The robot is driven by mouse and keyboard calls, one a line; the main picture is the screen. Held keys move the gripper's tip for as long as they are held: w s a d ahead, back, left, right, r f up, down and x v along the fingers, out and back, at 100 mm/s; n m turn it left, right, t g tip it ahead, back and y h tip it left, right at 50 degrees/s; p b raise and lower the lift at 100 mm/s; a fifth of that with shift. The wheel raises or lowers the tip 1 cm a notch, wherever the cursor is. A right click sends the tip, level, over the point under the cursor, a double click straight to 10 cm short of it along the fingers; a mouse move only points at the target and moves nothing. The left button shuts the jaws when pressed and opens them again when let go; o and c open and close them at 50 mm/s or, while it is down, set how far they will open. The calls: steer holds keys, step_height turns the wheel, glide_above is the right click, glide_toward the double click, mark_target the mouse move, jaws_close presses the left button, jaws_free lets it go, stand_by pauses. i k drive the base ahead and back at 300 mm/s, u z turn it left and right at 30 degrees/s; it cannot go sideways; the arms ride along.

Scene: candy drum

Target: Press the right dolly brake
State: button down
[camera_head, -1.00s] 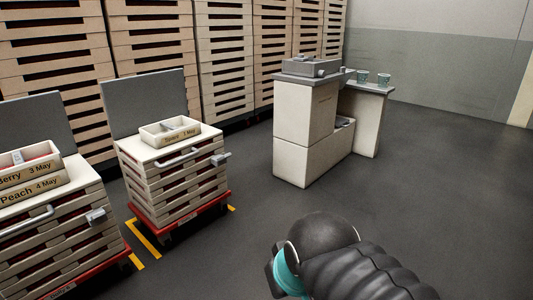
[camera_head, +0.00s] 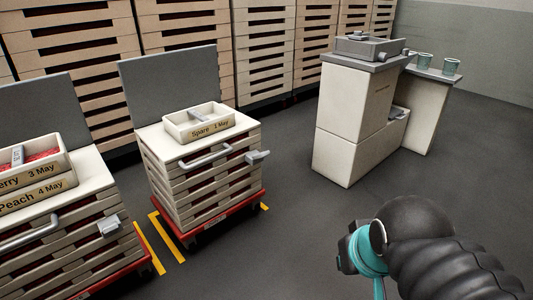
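Two red wheeled dollies stand at the left, each bearing a stack of slatted trays. The right dolly (camera_head: 224,224) carries a stack with a white top and a small box labelled "Spare 1 May" (camera_head: 198,124). A grey lever-like part (camera_head: 257,157), perhaps the brake, sticks out at its right front corner, near a white handle bar (camera_head: 205,157). The left dolly (camera_head: 122,275) has a similar grey part (camera_head: 109,226). My dark arm with a teal band is at the lower right, apart from both dollies. The gripper's fingertips cannot be made out.
Tall slatted stacks (camera_head: 185,55) line the back. Yellow floor marks (camera_head: 166,237) edge the right dolly. The floor between dolly and counter is clear.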

mark_target(261, 155)
steer(key=u, duration=0.5)
steer(key=i, duration=0.9)
steer(key=u, duration=0.65)
